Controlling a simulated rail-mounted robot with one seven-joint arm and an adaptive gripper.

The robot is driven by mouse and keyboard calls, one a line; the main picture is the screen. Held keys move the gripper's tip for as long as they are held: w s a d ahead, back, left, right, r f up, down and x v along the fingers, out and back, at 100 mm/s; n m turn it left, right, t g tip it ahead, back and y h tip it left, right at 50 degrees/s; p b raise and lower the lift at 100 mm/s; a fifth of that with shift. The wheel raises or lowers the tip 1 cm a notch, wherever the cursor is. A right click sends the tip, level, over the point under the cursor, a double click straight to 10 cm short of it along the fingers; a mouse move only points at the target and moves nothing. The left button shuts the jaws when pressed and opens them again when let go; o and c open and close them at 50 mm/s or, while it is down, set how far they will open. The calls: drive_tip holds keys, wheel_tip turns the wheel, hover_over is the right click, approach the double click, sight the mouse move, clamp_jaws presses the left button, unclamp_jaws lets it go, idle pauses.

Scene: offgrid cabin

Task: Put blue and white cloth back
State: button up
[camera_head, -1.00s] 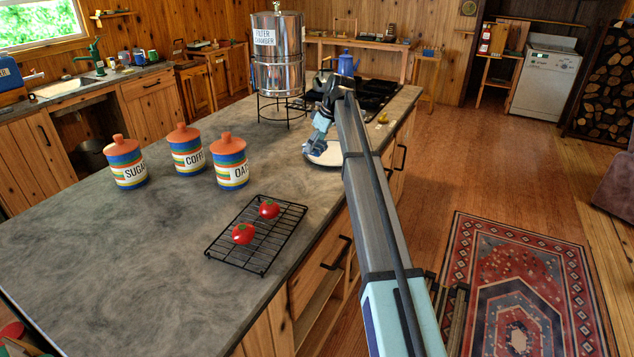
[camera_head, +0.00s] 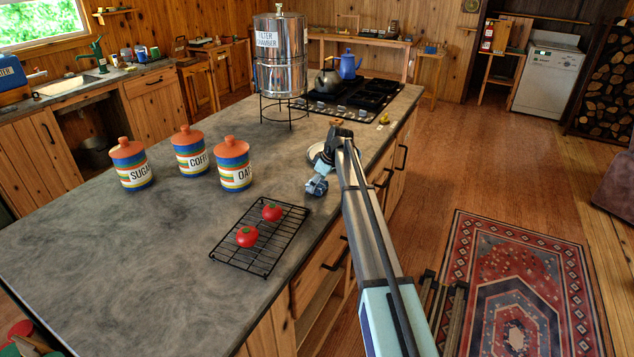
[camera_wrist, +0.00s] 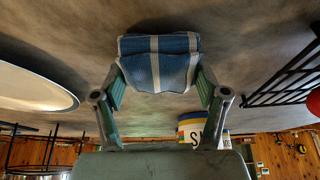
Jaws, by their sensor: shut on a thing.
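The blue and white cloth (camera_wrist: 158,62) is a folded or rolled bundle, blue with pale stripes. My gripper (camera_wrist: 160,82) is shut on it, with one finger on each side. In the head view the cloth (camera_head: 316,187) shows small and partly hidden by my gripper (camera_head: 321,179), near the right edge of the grey counter (camera_head: 130,240). It is low over the counter or on it; I cannot tell whether it touches.
A white plate (camera_head: 314,154) lies just behind my gripper; it fills the left of the wrist view (camera_wrist: 30,88). A black wire rack (camera_head: 262,262) with two red tomatoes (camera_head: 247,236) is at front left. Striped canisters (camera_head: 235,165) stand further left. Counter between is clear.

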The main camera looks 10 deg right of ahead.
drive_tip(key=shift+f, duration=0.2)
drive_tip(key=shift+f, duration=0.15)
drive_tip(key=o, duration=1)
drive_tip(key=b+v, duration=0.3)
drive_tip(key=v, duration=0.9)
drive_tip(key=shift+r, duration=0.25)
